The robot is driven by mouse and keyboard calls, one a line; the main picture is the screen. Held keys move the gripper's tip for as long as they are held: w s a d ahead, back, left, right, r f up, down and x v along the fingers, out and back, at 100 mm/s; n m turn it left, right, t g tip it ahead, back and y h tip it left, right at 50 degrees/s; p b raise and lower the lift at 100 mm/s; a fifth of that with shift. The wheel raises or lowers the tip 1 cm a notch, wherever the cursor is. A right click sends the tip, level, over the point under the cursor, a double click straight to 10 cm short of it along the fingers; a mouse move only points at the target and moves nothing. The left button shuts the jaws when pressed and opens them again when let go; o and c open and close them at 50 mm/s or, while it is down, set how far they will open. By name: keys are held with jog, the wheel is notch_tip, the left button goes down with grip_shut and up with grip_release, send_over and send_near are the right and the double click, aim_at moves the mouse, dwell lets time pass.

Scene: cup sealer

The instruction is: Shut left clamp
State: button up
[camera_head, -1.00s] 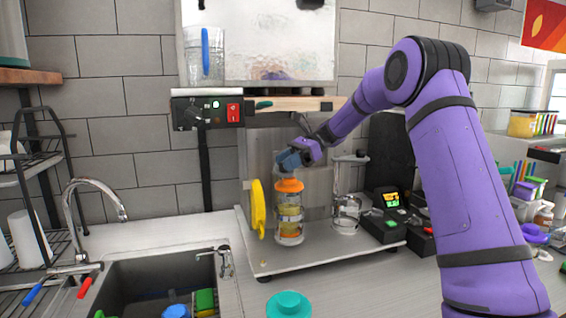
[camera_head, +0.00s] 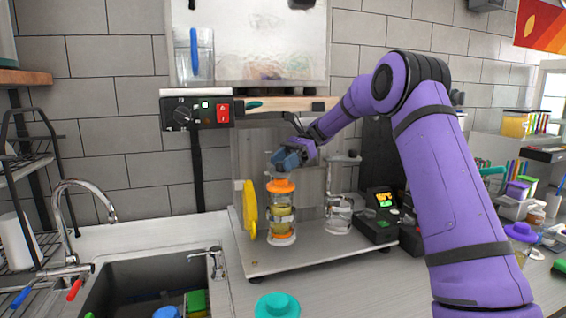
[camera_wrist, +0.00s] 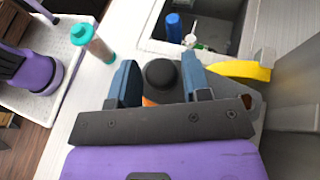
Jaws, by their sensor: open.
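The cup sealer's base plate (camera_head: 330,256) stands on the counter. On its left station is a clear cup with yellow and orange contents (camera_head: 282,222) under an orange top (camera_head: 281,186). A yellow curved handle (camera_head: 250,210) stands upright just left of it; it also shows in the wrist view (camera_wrist: 240,70). I cannot tell which part is the left clamp. My gripper (camera_head: 286,163) is open just above the orange top. In the wrist view, a round black knob (camera_wrist: 161,74) lies between the blue fingers of my gripper (camera_wrist: 158,78), apparently not gripped.
A clear glass jar on a stand (camera_head: 338,215) is right of the cup. A black control unit with a lit display (camera_head: 383,200) stands beyond it. A switch box (camera_head: 200,112) hangs above left. The sink (camera_head: 150,285) and a teal-topped bottle (camera_head: 277,305) are in front.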

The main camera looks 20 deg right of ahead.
jog(key=shift+o, duration=0.9)
jog(key=shift+r, duration=0.5)
jog(key=r, duration=0.2)
jog(key=shift+s+r, duration=0.25)
jog(key=shift+r, duration=0.05)
jog(key=s+a+r, duration=0.1)
jog(key=s, duration=1.4)
jog(key=shift+s+r, duration=0.2)
jog(key=shift+s, duration=0.05)
jog(key=shift+a, duration=0.15)
